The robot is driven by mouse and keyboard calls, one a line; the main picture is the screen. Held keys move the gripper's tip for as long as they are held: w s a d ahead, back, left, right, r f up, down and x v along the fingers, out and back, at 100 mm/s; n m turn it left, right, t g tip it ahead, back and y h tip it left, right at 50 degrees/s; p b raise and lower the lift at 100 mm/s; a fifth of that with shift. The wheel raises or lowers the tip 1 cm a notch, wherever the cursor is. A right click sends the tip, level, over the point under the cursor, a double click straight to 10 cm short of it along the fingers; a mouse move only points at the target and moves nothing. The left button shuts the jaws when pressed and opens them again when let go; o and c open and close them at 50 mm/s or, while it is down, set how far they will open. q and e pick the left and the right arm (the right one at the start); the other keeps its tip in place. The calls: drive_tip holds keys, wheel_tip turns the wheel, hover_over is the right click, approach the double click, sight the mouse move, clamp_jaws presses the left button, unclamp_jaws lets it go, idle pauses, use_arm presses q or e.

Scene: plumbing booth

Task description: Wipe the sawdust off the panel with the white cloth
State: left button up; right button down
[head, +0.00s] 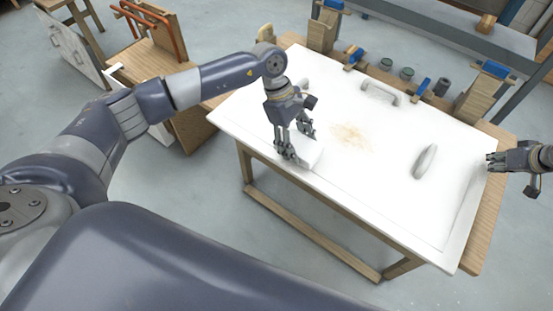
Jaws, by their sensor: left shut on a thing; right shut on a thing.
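The white panel (400,205) lies flat on a wooden table. A tan patch of sawdust (350,135) is spread over its middle left part. My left gripper (294,150) is low over the panel's near left part, shut on the white cloth (309,156), left of the sawdust. The cloth is at the panel surface and partly hidden by the fingers. My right gripper (490,161) is at the panel's right edge, shut on that edge as far as I can see; the exact contact is small.
Blue-handled clamps (420,86), small green jars (386,64) and wooden blocks (322,31) line the far edge. A wooden cabinet (150,60) stands at left.

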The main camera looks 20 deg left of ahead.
use_arm(q)
drive_tip(key=w+d+r+n+t, duration=0.1)
drive_tip(key=w+r+n+t, duration=0.1)
drive_tip(key=w+n, duration=0.35)
drive_tip(key=w+d+r+n+t, duration=0.2)
drive_tip(key=w+n, duration=0.3)
drive_tip(key=w, duration=0.1)
drive_tip(key=n+y, duration=0.1)
drive_tip(key=n, duration=0.1)
hover_over(324, 126)
drive_tip(key=s+a, duration=0.1)
drive_tip(key=shift+m, duration=0.25)
drive_tip(key=shift+f, duration=2.8)
drive_tip(key=shift+f, duration=1.05)
